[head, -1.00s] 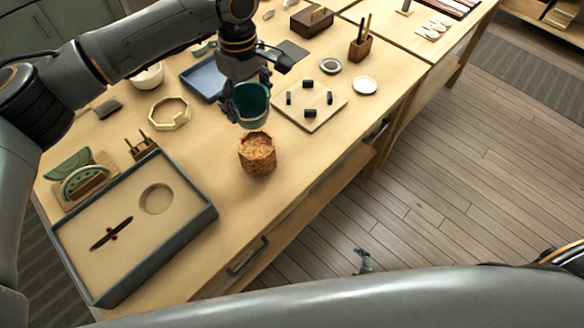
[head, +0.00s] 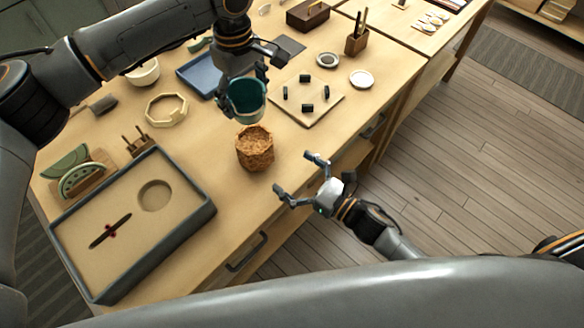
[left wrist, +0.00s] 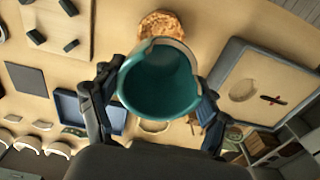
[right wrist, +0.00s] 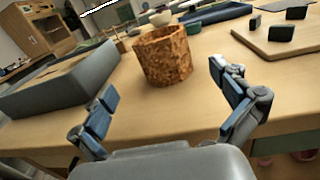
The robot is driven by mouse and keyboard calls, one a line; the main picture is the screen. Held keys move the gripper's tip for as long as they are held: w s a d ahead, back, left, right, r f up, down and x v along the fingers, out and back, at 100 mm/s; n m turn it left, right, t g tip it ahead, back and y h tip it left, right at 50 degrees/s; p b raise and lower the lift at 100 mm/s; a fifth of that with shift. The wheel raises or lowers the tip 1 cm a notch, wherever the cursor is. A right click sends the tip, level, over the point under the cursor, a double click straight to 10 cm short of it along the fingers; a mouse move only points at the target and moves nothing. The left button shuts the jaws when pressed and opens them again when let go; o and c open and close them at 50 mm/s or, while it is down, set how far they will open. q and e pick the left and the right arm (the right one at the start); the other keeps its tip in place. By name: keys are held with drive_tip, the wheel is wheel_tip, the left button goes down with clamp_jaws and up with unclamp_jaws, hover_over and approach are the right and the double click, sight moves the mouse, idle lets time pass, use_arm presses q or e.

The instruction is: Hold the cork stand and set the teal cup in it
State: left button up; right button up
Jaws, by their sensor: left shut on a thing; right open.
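The teal cup (head: 247,102) is held upright by my left gripper (head: 243,96), just behind and above the cork stand. In the left wrist view the cup (left wrist: 160,82) sits between the two fingers, its open top facing the camera. The cork stand (head: 255,150) is a rough brown cylinder standing on the table near its front edge. It also shows in the right wrist view (right wrist: 163,56), ahead of and between the open fingers. My right gripper (head: 299,178) is open and empty, in front of the stand and apart from it.
A grey-rimmed tray (head: 184,232) with a round recess stands left of the stand. A board with dark pegs (head: 326,103) lies to the right behind it. A blue tray (head: 197,76) is behind the cup. The table's front edge is close to the stand.

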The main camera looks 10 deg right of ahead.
sight(242, 135)
drive_tip(key=x, duration=1.2)
drive_tip(key=shift+w, duration=0.25)
drive_tip(key=shift+r, duration=0.1)
drive_tip(key=c, duration=1)
use_arm(q)
drive_tip(key=shift+f+m, duration=0.7)
drive_tip(key=shift+f, duration=0.85)
use_arm(e)
drive_tip(key=shift+c, duration=0.2)
use_arm(q)
drive_tip(key=shift+f, duration=2.2)
